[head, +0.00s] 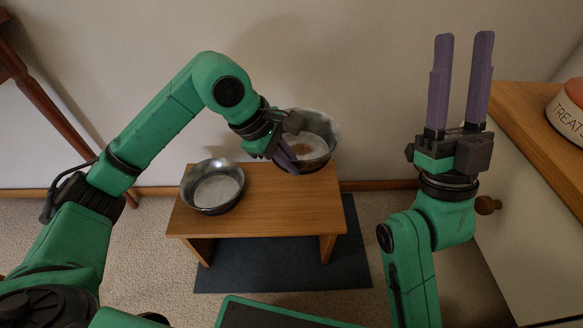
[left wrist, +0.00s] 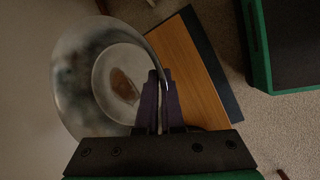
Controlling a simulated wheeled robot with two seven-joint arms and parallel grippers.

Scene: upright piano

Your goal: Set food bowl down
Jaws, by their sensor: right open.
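The metal food bowl (head: 321,125), with brown food on its pale inside, is at the back right corner of the low wooden table (head: 262,213). It also shows in the left wrist view (left wrist: 79,86). My left gripper (head: 289,168) is shut on the bowl's near rim; in the left wrist view its purple fingers (left wrist: 161,78) pinch the rim. The bowl appears tilted and reaches past the table's edge; I cannot tell whether it touches the tabletop. My right gripper (head: 463,38) is open, empty and pointing up, to the right of the table.
A second metal bowl (head: 217,187) with a pale inside stands on the table's left end. A dark mat (head: 335,275) lies under the table. A wall is close behind. At right is a cabinet (head: 505,110) with a treat jar (head: 568,112). The table's front middle is clear.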

